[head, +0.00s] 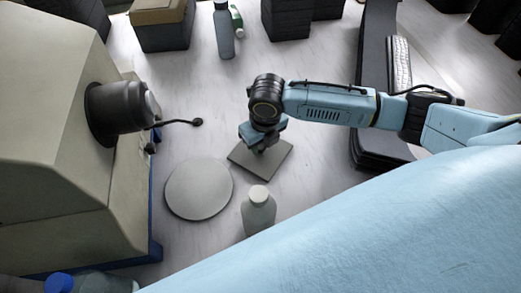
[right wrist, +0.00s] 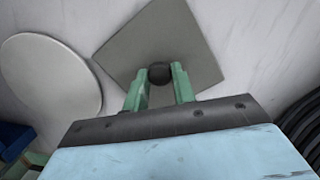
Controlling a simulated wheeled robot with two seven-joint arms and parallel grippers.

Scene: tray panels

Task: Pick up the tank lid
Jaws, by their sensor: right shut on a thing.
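The tank lid appears as a flat grey square plate (head: 272,164) with a dark round knob, on or just above the light table. In the right wrist view the lid (right wrist: 188,40) fills the upper middle, and its knob (right wrist: 160,70) sits between the green fingers. My right gripper (head: 261,146) comes down over the lid from above and is shut on the knob; its fingers also show in the wrist view (right wrist: 160,80). I cannot tell whether the lid touches the table. My left gripper is not in view.
A round grey disc (head: 198,190) lies left of the lid. A pale bottle (head: 258,212) stands in front of it. A large beige machine (head: 50,130) with a black spout fills the left. A grey-blue bottle (head: 224,32) and a keyboard (head: 399,70) are farther back.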

